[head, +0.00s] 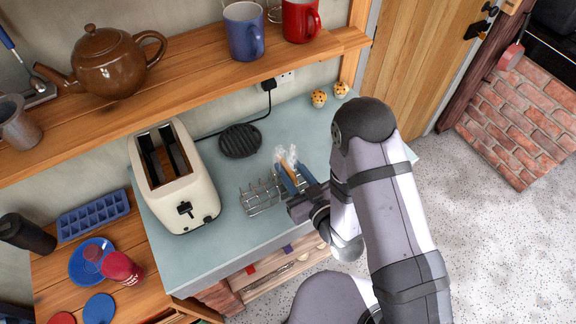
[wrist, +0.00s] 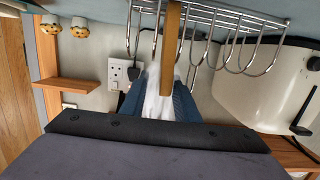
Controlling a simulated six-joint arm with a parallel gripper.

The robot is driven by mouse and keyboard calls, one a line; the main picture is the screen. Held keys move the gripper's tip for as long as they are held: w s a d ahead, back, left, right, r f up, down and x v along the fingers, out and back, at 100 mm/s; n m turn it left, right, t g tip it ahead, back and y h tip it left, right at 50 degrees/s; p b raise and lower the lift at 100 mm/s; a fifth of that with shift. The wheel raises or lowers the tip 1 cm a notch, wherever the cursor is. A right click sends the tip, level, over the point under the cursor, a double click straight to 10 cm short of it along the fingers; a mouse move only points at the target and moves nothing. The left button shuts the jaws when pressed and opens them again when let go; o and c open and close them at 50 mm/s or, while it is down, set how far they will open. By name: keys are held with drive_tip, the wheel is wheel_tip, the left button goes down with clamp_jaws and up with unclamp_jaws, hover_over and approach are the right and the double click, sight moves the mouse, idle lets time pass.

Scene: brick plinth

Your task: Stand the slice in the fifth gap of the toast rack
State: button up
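The slice (wrist: 173,32) is a narrow brown strip seen edge-on in the wrist view; a bit of it also shows in the head view (head: 294,172). My gripper (head: 289,172) has blue fingers with whitish, translucent parts, which stand on both sides of the slice and appear shut on it. The wire toast rack (head: 262,197) stands on the counter. The slice overlaps the rack's right end in the head view, and wire hoops (wrist: 235,38) show on both sides of it in the wrist view. I cannot tell which gap it lines up with or how deep it sits.
A cream toaster (head: 190,200) stands left of the rack. A round black ribbed item (head: 240,141) lies behind it. A wooden shelf (head: 200,62) with a teapot and mugs runs above.

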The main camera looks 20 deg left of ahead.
drive_tip(key=shift+v, duration=1.15)
drive_tip(key=shift+p+v, duration=1.05)
drive_tip(key=shift+v, duration=0.1)
drive_tip(key=shift+w+a+r+b, duration=0.25)
drive_tip(key=shift+w+r+b, duration=0.15)
drive_tip(key=shift+b, duration=0.1)
wheel_tip(320, 180, up, 3)
drive_tip(key=w+a+m+y+b, duration=0.1)
drive_tip(key=w+m+y+b, duration=0.1)
drive_tip(key=w+b, duration=0.1)
drive_tip(key=w+d+f+m+g+h, duration=0.1)
drive_tip(key=w+d+f+h, duration=0.2)
drive_tip(key=w+d+h, duration=0.4)
drive_tip(key=s+d+f+m+g+h+p, duration=0.1)
drive_tip(key=s+d+m+g+h, duration=0.2)
drive_tip(key=d, duration=0.6)
drive_tip(key=s+d+r+m+g+h, duration=0.1)
drive_tip(key=s+d+r+g, duration=0.1)
drive_tip(key=s, duration=0.6)
drive_tip(key=s+d+r+m+g+h, duration=0.2)
drive_tip(key=s+d+g, duration=0.3)
drive_tip(key=s+d, duration=0.2)
drive_tip(key=shift+s+d+g+h+p, duration=0.3)
drive_tip(key=shift+s+p, duration=0.05)
drive_tip(key=shift+s, duration=0.8)
